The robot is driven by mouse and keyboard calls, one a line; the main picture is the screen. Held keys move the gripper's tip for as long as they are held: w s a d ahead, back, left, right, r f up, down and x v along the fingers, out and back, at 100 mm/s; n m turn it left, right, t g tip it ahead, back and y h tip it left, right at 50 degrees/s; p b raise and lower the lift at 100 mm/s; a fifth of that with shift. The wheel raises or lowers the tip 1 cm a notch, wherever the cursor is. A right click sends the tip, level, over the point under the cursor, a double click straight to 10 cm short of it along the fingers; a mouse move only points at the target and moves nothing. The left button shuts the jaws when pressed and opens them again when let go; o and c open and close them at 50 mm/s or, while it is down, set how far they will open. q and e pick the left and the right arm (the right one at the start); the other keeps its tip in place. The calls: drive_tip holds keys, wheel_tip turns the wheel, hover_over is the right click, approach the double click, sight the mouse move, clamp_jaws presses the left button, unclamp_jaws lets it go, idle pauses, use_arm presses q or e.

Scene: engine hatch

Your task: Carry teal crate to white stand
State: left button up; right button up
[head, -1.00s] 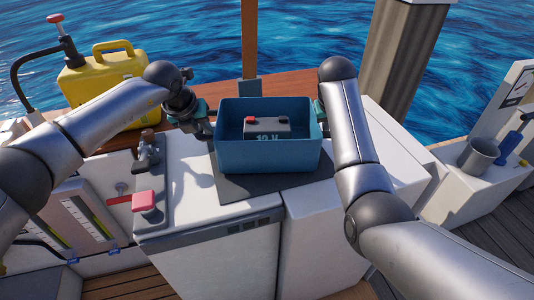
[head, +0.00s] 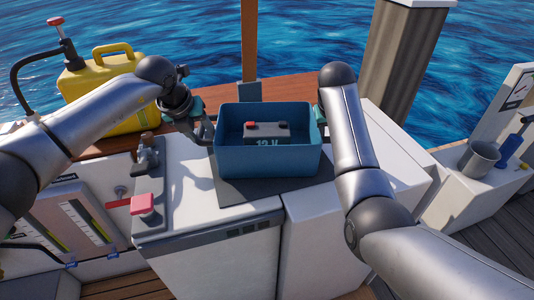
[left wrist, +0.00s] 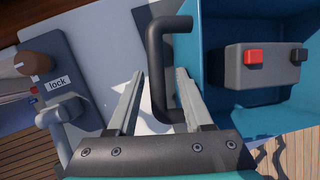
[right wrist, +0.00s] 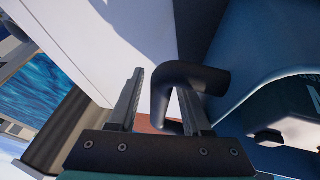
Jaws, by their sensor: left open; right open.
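The teal crate (head: 268,162) sits upright on a dark mat (head: 232,191) on a white counter, with a grey 12 V battery (head: 266,131) inside. My left gripper (head: 207,138) is at the crate's left side, open. In the left wrist view, its fingers (left wrist: 158,74) stand either side of a dark crate handle (left wrist: 155,65). My right gripper (right wrist: 161,82) is open at the crate's right side, with the other handle (right wrist: 195,77) between or just past its fingers. In the head view my right arm largely hides that gripper. I cannot tell which white block is the stand.
A white block (head: 340,240) adjoins the counter at right. Another white block (head: 455,208) further right holds a grey cup (head: 479,158) and a blue tool (head: 508,150). A yellow can (head: 100,85) stands behind left. A red-topped switch (head: 143,204) is on the counter's left.

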use_arm(q)
drive_tip(key=v, duration=0.5)
drive_tip(key=shift+s+a+r, duration=0.1)
drive_tip(key=shift+a+r, duration=0.05)
drive_tip(key=shift+r, duration=0.1)
use_arm(e)
drive_tip(key=shift+r, duration=0.1)
drive_tip(key=v, duration=1.2)
use_arm(q)
drive_tip(key=shift+s+a, duration=0.1)
use_arm(e)
drive_tip(key=shift+s, duration=0.1)
